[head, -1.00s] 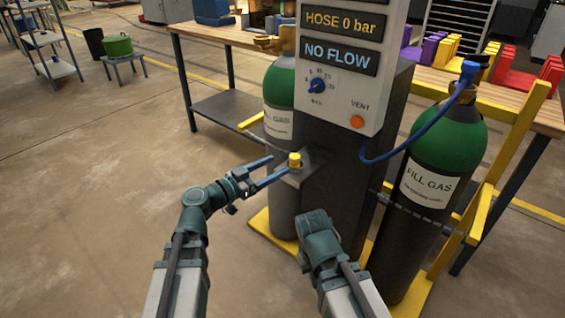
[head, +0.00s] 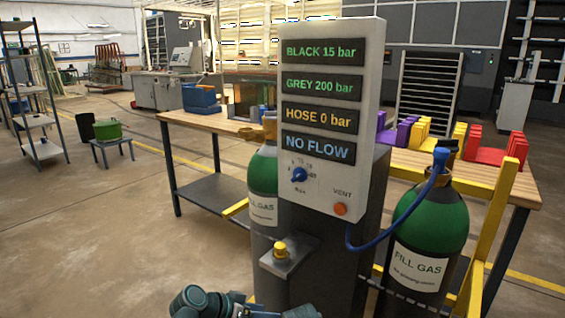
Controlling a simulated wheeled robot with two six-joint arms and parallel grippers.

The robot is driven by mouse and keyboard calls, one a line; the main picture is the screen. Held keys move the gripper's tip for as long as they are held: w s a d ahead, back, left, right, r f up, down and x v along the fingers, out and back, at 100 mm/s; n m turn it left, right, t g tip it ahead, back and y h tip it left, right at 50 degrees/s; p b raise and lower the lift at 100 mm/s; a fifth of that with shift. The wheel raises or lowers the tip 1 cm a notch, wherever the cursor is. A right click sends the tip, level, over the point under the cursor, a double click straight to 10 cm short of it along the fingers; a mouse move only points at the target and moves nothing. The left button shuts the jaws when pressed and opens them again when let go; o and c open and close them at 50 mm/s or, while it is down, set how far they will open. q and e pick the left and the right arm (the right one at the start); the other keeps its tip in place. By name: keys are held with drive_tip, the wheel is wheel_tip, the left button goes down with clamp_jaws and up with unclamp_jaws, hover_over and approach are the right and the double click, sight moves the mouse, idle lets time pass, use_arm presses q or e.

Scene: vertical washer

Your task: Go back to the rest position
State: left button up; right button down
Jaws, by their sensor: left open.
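My left gripper (head: 262,313) shows only in part at the bottom edge of the head view, with its teal wrist to the left. Its jaws are open and I see nothing between them. It is below the yellow knob (head: 281,249) on the bracket of the gas panel, apart from it in the picture.
The panel (head: 331,110) reads BLACK 15 bar, GREY 200 bar, HOSE 0 bar, NO FLOW. A green-topped cylinder (head: 429,225) with a blue hose stands right, another (head: 262,190) behind left. A workbench (head: 195,122) runs behind.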

use_arm(q)
drive_tip(key=s+a+f+n+g+y, duration=0.5)
drive_tip(key=s+a+f+n+y, duration=0.3)
drive_tip(key=a, duration=0.4)
drive_tip(key=s+d+m+y, duration=0.3)
drive_tip(key=s+d+m, duration=0.25)
drive_tip(key=d, duration=0.55)
wheel_tip(320, 180, up, 33)
drive_tip(key=p, duration=3.3)
drive_tip(key=shift+s+d+f+n+g+h+p, duration=0.2)
drive_tip(key=shift+n+g+h+p, duration=0.1)
drive_tip(key=shift+n+g, duration=0.15)
